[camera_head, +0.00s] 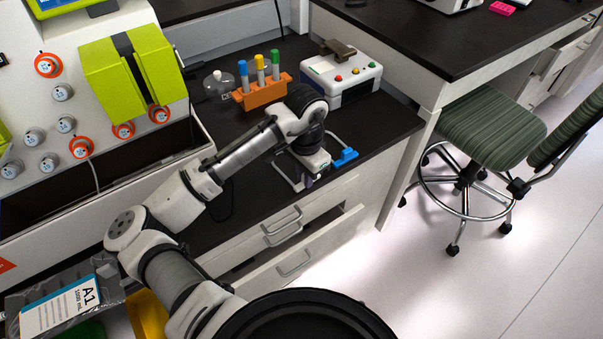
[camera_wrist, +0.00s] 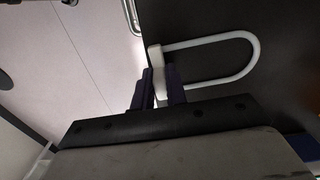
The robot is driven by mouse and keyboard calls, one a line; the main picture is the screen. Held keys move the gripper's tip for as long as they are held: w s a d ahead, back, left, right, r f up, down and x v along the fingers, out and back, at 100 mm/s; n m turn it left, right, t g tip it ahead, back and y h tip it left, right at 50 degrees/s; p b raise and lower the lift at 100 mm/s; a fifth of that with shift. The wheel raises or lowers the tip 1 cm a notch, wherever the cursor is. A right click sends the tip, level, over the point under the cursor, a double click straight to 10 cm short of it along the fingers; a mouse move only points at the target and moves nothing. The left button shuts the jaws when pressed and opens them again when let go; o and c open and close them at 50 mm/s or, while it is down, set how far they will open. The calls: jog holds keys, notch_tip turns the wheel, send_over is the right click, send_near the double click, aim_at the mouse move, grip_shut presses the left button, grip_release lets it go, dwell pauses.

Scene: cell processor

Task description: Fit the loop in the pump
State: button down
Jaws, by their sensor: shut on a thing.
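My gripper (camera_wrist: 157,88) is shut on the white end block of a white U-shaped loop (camera_wrist: 210,39). In the wrist view the loop extends right from the dark fingers, over the dark counter. In the head view my gripper (camera_head: 309,178) is at the counter's front edge, and the held loop (camera_head: 284,171) shows as thin white tube on its left. Part of it is hidden by my arm. The processor (camera_head: 95,28) stands at left, with a lime-green two-part piece (camera_head: 130,62) and several round knobs. I cannot tell which part is the pump.
A blue piece (camera_head: 345,157) with white tube lies on the counter beside my gripper. An orange rack (camera_head: 262,94) with capped tubes and a white box (camera_head: 342,80) with coloured buttons stand behind. Drawers below hang partly open (camera_head: 300,257). A striped chair (camera_head: 490,130) stands at right.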

notch_tip(320, 180, up, 20)
dwell(0.6)
jog(key=c, duration=1.9)
grip_release()
grip_shut()
jog(key=shift+a, duration=0.1)
